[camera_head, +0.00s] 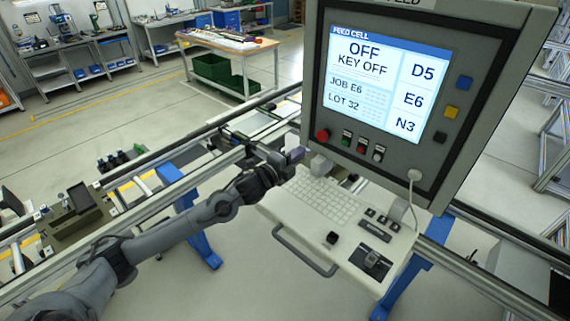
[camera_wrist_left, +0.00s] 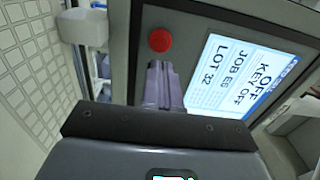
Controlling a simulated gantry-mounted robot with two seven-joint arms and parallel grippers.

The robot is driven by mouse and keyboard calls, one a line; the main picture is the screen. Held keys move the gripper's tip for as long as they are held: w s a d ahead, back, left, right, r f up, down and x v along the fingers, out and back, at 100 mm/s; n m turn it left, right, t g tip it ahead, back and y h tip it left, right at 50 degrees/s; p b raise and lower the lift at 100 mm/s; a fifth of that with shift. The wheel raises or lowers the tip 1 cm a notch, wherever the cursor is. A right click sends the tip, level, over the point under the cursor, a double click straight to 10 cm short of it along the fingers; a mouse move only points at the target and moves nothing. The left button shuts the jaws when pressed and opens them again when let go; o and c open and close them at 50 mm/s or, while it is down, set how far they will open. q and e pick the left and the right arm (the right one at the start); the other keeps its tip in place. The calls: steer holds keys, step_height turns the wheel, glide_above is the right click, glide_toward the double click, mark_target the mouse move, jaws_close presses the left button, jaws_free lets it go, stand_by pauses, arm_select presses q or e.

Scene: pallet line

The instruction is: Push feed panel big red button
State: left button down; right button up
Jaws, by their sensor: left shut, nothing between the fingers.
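The feed panel (camera_head: 452,90) hangs at the upper right of the head view. Its lit screen (camera_head: 384,82) reads "OFF" and "KEY OFF". The big red button (camera_head: 322,135) sits at the panel's lower left, below the screen; it also shows in the left wrist view (camera_wrist_left: 160,40), just beyond my fingertips. My left gripper (camera_head: 297,154) is shut and empty, a little below and left of the button. In the left wrist view its closed fingers (camera_wrist_left: 161,66) point at the panel face close to the button. I cannot tell whether they touch the panel. My right gripper is not in view.
Small green, red and white controls (camera_head: 361,146) sit right of the red button. Blue, yellow and black buttons (camera_head: 451,112) line the panel's right side. A keyboard shelf (camera_head: 330,215) with a handle lies below. Rails (camera_head: 150,207) run behind my left arm.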

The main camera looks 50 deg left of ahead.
arm_select(q)
steer(key=shift+s+d+b, duration=0.2)
steer(key=shift+s+b, duration=0.25)
steer(key=shift+s, duration=1.9)
steer(key=shift+s+r, duration=0.1)
steer(key=shift+r, duration=0.05)
